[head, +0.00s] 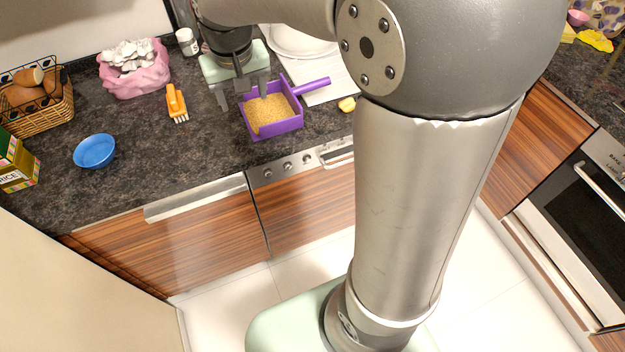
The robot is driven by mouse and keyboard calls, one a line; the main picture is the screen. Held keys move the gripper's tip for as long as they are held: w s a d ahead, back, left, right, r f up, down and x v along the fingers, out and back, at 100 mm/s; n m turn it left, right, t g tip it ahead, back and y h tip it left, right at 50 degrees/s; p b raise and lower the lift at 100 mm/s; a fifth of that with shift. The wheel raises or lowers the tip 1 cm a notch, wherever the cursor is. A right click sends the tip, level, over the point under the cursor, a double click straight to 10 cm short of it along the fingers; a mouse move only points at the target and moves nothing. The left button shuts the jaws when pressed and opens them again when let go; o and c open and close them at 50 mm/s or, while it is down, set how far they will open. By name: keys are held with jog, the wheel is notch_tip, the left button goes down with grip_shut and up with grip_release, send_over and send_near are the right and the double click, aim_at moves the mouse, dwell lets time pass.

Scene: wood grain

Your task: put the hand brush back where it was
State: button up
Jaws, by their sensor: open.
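The hand brush (175,101) is orange with pale bristles and lies on the dark stone counter, left of my gripper. My gripper (243,97) is open and points down, at the left back side of a purple dustpan (293,122). The dustpan holds yellowish grains, and its handle points to the back right. The brush is apart from both the gripper and the dustpan. Whether my fingertips touch the dustpan I cannot tell. My wrist hides part of the counter behind it.
A blue bowl (95,151), a wire basket (37,113) with brown items, a pink bag (134,84) and a rice box (15,163) stand to the left. A small white jar (187,42) stands behind the brush. The counter between bowl and dustpan is clear.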

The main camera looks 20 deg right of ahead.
jog(key=s+d+f, duration=0.2)
jog(key=s+f, duration=0.1)
jog(key=s, duration=0.8)
jog(key=s+d+f+g, duration=0.1)
jog(key=s+d+f, duration=0.2)
jog(key=s, duration=0.8)
jog(key=shift+d+g, duration=0.3)
